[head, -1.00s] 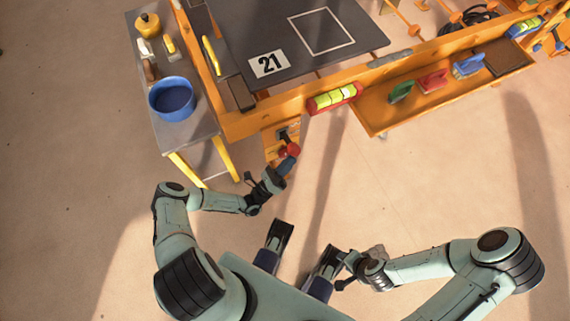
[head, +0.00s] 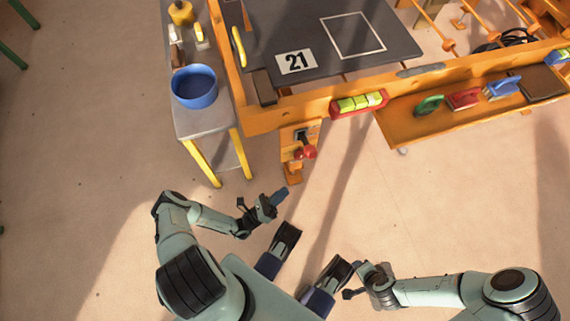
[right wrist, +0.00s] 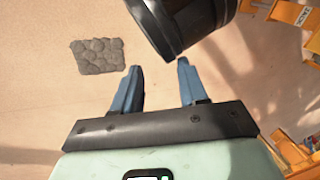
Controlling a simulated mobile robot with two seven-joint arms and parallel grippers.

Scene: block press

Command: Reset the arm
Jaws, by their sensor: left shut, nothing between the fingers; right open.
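My left gripper (head: 279,196) is shut and empty, with its blue fingers in front of the press table. It is clear of the red-knobbed lever (head: 306,152) on the orange bracket (head: 292,170). My right arm is folded low at the right in the head view; its fingers are hard to make out there. In the right wrist view my right gripper (right wrist: 160,88) is open, with its two blue fingers apart and nothing between them.
The orange press table (head: 290,112) has a dark board marked 21. A tool shelf (head: 410,130) is at the right. A blue bowl (head: 195,98) stands on the grey side table (head: 205,123). A stone-patterned patch (right wrist: 97,56) lies on the floor. Open floor surrounds me.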

